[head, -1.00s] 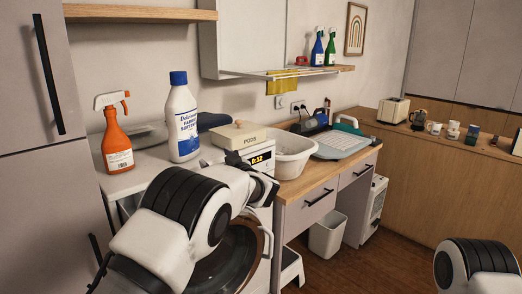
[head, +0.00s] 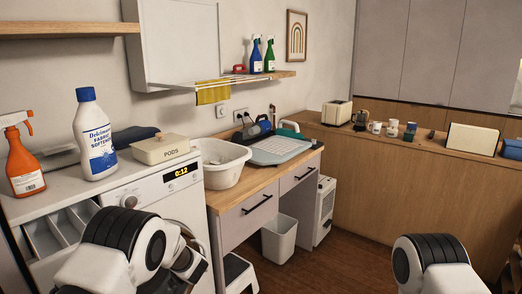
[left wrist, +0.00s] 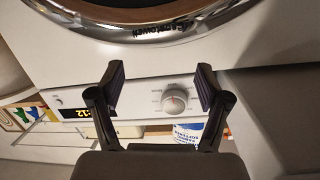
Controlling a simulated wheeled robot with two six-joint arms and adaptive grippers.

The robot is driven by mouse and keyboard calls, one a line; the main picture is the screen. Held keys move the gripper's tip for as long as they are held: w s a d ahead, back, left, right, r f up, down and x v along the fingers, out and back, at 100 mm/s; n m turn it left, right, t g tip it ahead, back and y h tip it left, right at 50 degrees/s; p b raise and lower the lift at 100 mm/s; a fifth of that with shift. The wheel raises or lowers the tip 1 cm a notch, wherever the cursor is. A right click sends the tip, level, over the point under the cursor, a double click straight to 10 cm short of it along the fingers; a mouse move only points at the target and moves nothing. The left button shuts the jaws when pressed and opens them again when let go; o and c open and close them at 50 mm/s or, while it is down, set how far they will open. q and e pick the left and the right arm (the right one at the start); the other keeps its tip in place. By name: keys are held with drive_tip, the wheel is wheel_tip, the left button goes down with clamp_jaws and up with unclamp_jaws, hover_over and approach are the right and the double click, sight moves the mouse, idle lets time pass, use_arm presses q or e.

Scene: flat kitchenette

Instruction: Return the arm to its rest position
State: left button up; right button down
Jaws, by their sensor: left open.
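My left arm (head: 125,245) comes in at the bottom left of the head view, in front of the white washing machine (head: 150,195). My left gripper (head: 190,250) is partly hidden behind its own wrist there. In the left wrist view my left gripper (left wrist: 160,80) is open, with nothing between its fingers. Beyond the fingers are the machine's dial (left wrist: 175,99) and the shiny door rim (left wrist: 150,30), seen upside down. My right arm (head: 430,262) shows at the bottom right of the head view; its gripper is out of view.
On the machine stand an orange spray bottle (head: 22,160), a fabric softener bottle (head: 95,140) and a pods box (head: 160,149). A detergent drawer (head: 60,232) is pulled out. A white basin (head: 222,165) sits on the counter. Open floor (head: 330,262) lies between the arms.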

use_arm(q)
drive_tip(key=s+a+f+m+g+h, duration=0.3)
drive_tip(key=s+f+m+h, duration=0.3)
drive_tip(key=s+f, duration=1.55)
drive_tip(key=s+d+f+g+h, duration=0.1)
drive_tip(key=s+d+g+h, duration=0.1)
drive_tip(key=s, duration=0.7)
drive_tip(key=s+d+f+g+h, duration=0.1)
drive_tip(key=s+d+g+h, duration=0.1)
drive_tip(key=s, duration=0.8)
drive_tip(key=s+d+f+m+g+h, duration=0.1)
drive_tip(key=s+d+g+h, duration=0.1)
drive_tip(key=s+d, duration=0.3)
drive_tip(key=s+g, duration=0.1)
drive_tip(key=s, duration=0.3)
drive_tip(key=shift+s+d+f+g, duration=0.25)
drive_tip(key=shift+s+d+g, duration=0.05)
drive_tip(key=shift+d, duration=0.1)
